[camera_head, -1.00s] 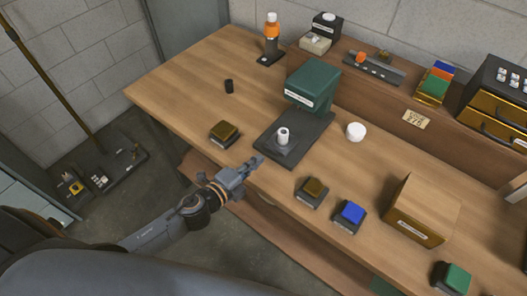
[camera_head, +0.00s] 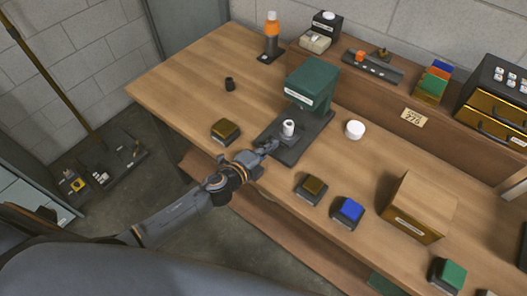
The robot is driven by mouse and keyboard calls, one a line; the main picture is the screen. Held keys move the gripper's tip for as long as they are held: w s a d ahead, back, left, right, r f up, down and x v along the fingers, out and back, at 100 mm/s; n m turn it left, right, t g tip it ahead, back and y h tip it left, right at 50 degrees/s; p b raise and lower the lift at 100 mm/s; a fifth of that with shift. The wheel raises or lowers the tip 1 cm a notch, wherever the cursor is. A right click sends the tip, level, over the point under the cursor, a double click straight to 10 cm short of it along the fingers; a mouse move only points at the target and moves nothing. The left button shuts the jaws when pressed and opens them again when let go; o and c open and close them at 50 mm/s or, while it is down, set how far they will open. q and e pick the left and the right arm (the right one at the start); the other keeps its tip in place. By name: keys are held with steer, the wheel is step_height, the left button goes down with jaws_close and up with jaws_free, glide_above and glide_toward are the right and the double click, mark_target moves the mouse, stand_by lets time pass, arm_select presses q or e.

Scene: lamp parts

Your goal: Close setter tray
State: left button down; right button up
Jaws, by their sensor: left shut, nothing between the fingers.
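The setter has a green housing (camera_head: 312,84) with a white label, standing over a dark flat base (camera_head: 312,135). A small grey tray (camera_head: 287,138) carrying an upright pale cylinder (camera_head: 288,126) sits on the base, in front of the housing and outside it. My left gripper (camera_head: 271,147) is shut and empty. It is low over the front-left part of the base, close to the tray's near side. I cannot tell whether it touches the tray. My right gripper is not in view.
A dark block with a brown top (camera_head: 225,131) and a small black cylinder (camera_head: 230,84) stand left of the setter. A white round piece (camera_head: 355,129) is to its right. Blocks with brown (camera_head: 312,187) and blue (camera_head: 348,211) tops sit near the front edge, beside a wooden box (camera_head: 421,206).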

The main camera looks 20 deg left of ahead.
mark_target(285, 128)
arm_select(q)
steer(key=x, duration=0.2)
steer(key=r+x, duration=0.1)
steer(key=x, duration=0.4)
steer(key=shift+w+r, duration=0.15)
steer(key=shift+w, duration=0.25)
steer(key=shift+w+d, duration=0.15)
steer(key=shift+w, duration=0.15)
steer(key=shift+r, duration=0.25)
steer(key=shift+r, duration=0.1)
